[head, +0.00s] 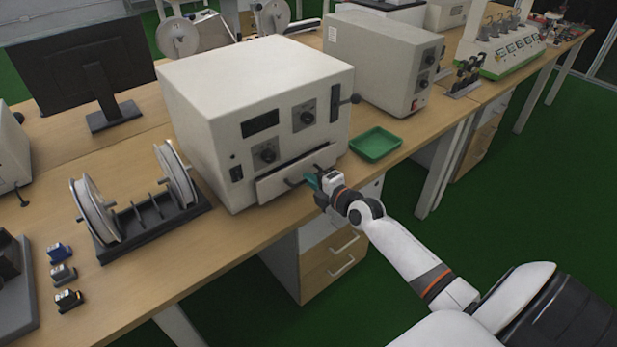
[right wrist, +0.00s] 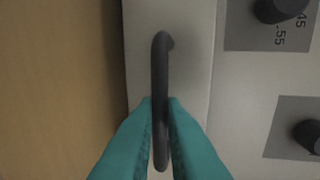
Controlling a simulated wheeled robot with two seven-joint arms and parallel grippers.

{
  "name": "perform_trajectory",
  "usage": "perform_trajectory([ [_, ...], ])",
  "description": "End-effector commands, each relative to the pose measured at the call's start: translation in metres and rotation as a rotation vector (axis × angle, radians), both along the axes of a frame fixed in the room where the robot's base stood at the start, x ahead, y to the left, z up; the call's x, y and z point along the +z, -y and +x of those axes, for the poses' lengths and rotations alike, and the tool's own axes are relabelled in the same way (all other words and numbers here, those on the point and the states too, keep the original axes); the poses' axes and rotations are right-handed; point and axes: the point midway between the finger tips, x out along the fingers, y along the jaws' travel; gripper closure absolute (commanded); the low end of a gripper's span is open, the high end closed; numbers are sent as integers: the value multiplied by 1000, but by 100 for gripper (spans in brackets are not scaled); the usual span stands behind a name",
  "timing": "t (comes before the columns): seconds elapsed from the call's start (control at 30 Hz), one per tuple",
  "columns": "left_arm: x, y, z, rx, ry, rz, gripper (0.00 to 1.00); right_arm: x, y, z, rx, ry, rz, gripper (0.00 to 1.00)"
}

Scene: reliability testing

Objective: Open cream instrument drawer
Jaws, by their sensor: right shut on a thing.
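The cream instrument (head: 255,100) is a boxy unit with knobs and a dark display, standing on the wooden bench. Its drawer (head: 275,187) is at the bottom of the front face; a dark gap shows above the drawer front, so it stands slightly out from the body. My right gripper (head: 311,181) is at the drawer's dark bar handle. In the right wrist view its teal fingers (right wrist: 160,125) are closed on either side of the handle (right wrist: 160,75), near its lower end. My left gripper is not in view.
A green tray (head: 376,144) lies on the bench right of the instrument. A second cream instrument (head: 385,62) stands behind it. A reel stand (head: 140,205) is at the left, with small coloured parts (head: 62,272) nearby. Floor in front of the bench is clear.

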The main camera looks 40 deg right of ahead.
Motion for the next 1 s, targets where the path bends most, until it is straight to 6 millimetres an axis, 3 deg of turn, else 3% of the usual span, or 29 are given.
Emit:
perform_trajectory([
  [0.4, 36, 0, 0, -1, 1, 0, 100, 2, 6, -86, 3, -10, -2, 100],
  [0.6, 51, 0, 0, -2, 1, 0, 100, 2, 8, -118, 3, -8, 0, 100],
  [0.8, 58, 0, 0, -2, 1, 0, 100, 0, 10, -134, 2, -5, 1, 100],
  [1.0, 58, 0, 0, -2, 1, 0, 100, -1, 10, -138, 1, -3, 0, 100],
])
